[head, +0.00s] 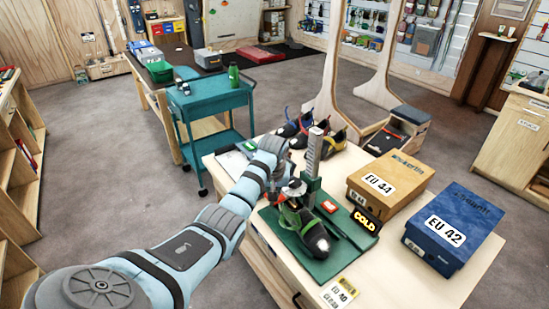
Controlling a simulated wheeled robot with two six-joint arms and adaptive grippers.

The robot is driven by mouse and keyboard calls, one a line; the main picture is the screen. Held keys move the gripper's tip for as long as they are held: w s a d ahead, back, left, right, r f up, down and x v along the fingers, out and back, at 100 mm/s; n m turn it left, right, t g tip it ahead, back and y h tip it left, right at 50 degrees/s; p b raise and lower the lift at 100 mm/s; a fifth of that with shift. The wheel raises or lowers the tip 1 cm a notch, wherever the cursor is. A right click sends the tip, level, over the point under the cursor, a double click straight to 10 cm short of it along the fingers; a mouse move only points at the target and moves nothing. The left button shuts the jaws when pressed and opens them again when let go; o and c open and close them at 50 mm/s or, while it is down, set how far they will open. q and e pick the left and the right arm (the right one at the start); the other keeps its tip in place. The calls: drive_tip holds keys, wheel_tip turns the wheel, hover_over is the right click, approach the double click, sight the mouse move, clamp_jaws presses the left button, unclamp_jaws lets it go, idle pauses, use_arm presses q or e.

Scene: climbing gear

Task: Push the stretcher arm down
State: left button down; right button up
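The shoe stretcher stands on a green base (342,236) on the table, with an upright grey and green post (314,155). A dark climbing shoe with green trim (308,232) is on its near side. My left arm reaches in from the left, and my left gripper (291,190) points down beside the post, just above the shoe's rear. Its fingers are small and partly mixed with the stretcher's parts, so I cannot tell their opening or any contact. The stretcher arm is largely hidden behind my gripper, and its angle is unclear. My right gripper is not in view.
A sign reading COLD (364,221) stands on the base's right side. A tan EU 44 box (395,172) and a blue EU 42 box (462,218) stand to the right. Several shoes (302,126) sit behind the post. A teal cart (212,100) is at the back left.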

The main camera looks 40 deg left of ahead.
use_arm(q)
drive_tip(key=shift+w, duration=0.1)
drive_tip(key=v, duration=0.7)
drive_tip(key=shift+r, duration=0.2)
drive_tip(key=s+d+f+m+b, duration=0.1)
drive_tip(key=s+f, duration=0.4)
drive_tip(key=f, duration=0.7)
drive_tip(key=s+d+f+m+b, duration=0.15)
drive_tip(key=s+f, duration=0.25)
drive_tip(key=f, duration=0.8)
drive_tip(key=s+d+f+m+b, duration=0.15)
drive_tip(key=s+f, duration=0.35)
drive_tip(key=f, duration=0.7)
drive_tip(key=s+d+f+m, duration=0.1)
drive_tip(key=s+d+f, duration=0.2)
drive_tip(key=s, duration=0.8)
drive_tip(key=s+d+f+m+b, duration=0.1)
drive_tip(key=s+d+f, duration=0.1)
drive_tip(key=s+f, duration=0.6)
drive_tip(key=s+d+f+m+g+b, duration=0.1)
drive_tip(key=s+d+f, duration=0.2)
drive_tip(key=s, duration=1.1)
wheel_tip(320, 180, down, 2)
drive_tip(key=shift+d+f+m+h, duration=0.15)
drive_tip(key=shift+d+m+h, duration=0.15)
drive_tip(key=shift+h, duration=0.1)
